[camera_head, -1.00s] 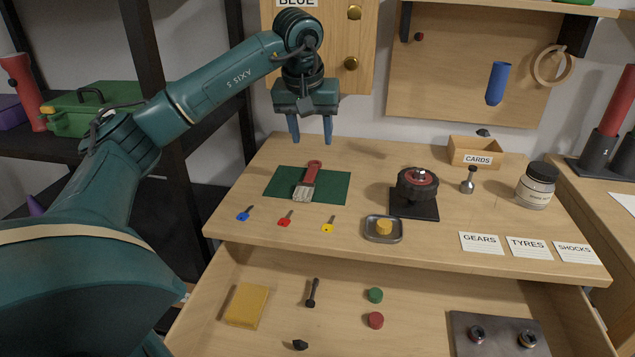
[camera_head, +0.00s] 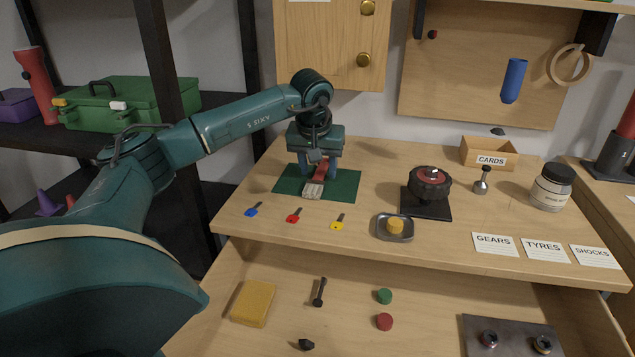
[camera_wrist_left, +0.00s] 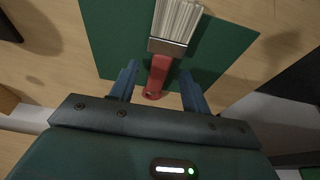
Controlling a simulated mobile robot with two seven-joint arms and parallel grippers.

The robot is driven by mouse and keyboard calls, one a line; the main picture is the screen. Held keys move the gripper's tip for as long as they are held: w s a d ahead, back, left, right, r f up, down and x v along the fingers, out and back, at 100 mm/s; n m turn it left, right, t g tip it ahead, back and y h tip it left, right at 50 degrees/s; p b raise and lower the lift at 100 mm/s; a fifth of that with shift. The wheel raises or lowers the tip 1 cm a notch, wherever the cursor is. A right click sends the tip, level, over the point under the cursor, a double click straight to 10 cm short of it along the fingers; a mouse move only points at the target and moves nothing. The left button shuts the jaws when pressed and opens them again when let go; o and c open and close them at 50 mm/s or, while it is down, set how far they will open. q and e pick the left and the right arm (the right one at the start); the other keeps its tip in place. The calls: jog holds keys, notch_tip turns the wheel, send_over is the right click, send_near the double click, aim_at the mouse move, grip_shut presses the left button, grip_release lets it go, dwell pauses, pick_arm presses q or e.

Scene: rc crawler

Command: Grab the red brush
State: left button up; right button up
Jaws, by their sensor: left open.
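The red brush (camera_head: 314,184) lies on a dark green mat (camera_head: 346,186) on the workbench, its pale bristles toward the bench's front edge. In the head view my left gripper (camera_head: 318,176) is over the mat and hides most of the red handle. In the left wrist view the open blue fingers (camera_wrist_left: 159,90) stand on either side of the red handle (camera_wrist_left: 158,76), with a gap on both sides. The metal ferrule and bristles (camera_wrist_left: 176,22) lie beyond the fingertips. My right gripper is not in view.
A metal tray (camera_head: 379,233) and a wheel on a black stand (camera_head: 428,187) are to the right. An open drawer (camera_head: 345,329) with small parts is below.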

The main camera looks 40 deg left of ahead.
pick_arm(q)
jog(key=shift+w+f, duration=0.1)
jog(key=shift+f, duration=0.3)
jog(key=shift+r, duration=0.1)
grip_shut()
